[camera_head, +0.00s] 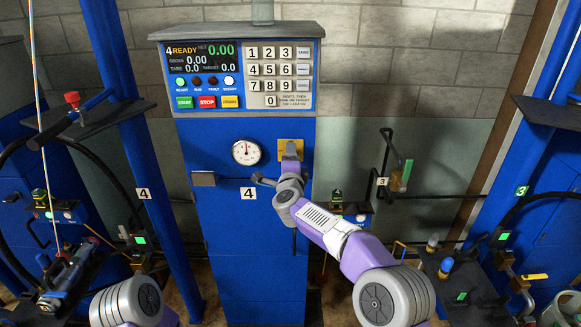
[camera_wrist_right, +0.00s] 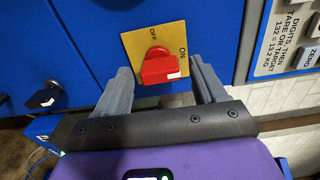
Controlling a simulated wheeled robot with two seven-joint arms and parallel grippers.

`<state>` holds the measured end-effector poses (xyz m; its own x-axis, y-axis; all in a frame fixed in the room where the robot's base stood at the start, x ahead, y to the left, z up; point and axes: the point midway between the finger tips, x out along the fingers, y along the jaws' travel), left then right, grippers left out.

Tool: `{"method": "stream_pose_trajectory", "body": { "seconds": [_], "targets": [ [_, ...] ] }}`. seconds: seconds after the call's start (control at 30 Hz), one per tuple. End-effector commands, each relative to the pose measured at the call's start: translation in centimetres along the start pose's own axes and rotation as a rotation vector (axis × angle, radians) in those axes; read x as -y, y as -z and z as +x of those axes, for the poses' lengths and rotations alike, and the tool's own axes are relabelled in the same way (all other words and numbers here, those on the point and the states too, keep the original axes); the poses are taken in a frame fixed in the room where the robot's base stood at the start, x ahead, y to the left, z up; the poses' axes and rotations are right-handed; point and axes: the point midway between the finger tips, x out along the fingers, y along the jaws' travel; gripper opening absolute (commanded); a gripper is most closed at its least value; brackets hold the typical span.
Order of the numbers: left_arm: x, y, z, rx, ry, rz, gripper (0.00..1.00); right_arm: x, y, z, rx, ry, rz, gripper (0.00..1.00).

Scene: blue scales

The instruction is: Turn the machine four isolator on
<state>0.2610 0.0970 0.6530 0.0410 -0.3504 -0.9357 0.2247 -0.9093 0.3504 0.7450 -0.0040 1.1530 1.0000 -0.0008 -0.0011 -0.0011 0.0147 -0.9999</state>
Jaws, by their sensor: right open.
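The machine four isolator is a red rotary handle (camera_wrist_right: 160,67) on a yellow plate (camera_wrist_right: 176,36) marked OFF and ON in the right wrist view. The handle lies roughly crosswise in that picture, its white-marked end to the right, on the ON side. In the head view the yellow plate (camera_head: 299,146) is on the blue column, partly hidden by my right gripper (camera_head: 290,152). That gripper is open, its fingers either side of the handle (camera_wrist_right: 161,68); I cannot tell whether they touch it. My left gripper is out of view; only part of my left arm shows at lower left.
Above the isolator are a display reading 4 READY (camera_head: 202,60), a keypad (camera_head: 281,76) and colored buttons (camera_head: 208,102). A round gauge (camera_head: 246,152) is to the left, above a label 4 (camera_head: 248,193). A black knob (camera_wrist_right: 43,98) shows at left in the wrist view. Neighboring blue machines flank the column.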

Motion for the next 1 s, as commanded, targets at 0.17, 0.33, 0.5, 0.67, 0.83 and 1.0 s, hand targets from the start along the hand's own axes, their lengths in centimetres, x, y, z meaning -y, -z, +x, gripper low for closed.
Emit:
{"method": "stream_pose_trajectory", "body": {
  "seconds": [0.17, 0.33, 0.5, 0.67, 0.83, 1.0],
  "targets": [
    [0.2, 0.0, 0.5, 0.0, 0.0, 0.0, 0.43, 0.0, 0.0, -2.0, 0.002, 0.001, 0.0, 0.7],
    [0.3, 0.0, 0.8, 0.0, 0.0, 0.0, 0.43, 0.1, 0.0, -4.2, 0.002, 0.001, 0.0, 0.7],
    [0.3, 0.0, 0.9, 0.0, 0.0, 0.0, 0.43, 0.1, -0.1, -6.1, 0.002, 0.001, 0.001, 0.7],
    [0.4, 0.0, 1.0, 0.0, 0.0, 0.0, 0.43, 0.0, -0.1, -6.9, 0.002, 0.0, 0.002, 0.7],
    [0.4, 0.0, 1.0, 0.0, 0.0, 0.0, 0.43, 0.0, -0.1, -7.1, 0.002, 0.001, 0.002, 0.7],
    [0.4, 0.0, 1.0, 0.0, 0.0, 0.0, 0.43, 0.0, -0.1, -7.0, 0.002, 0.0, 0.001, 0.7]
  ]
}}
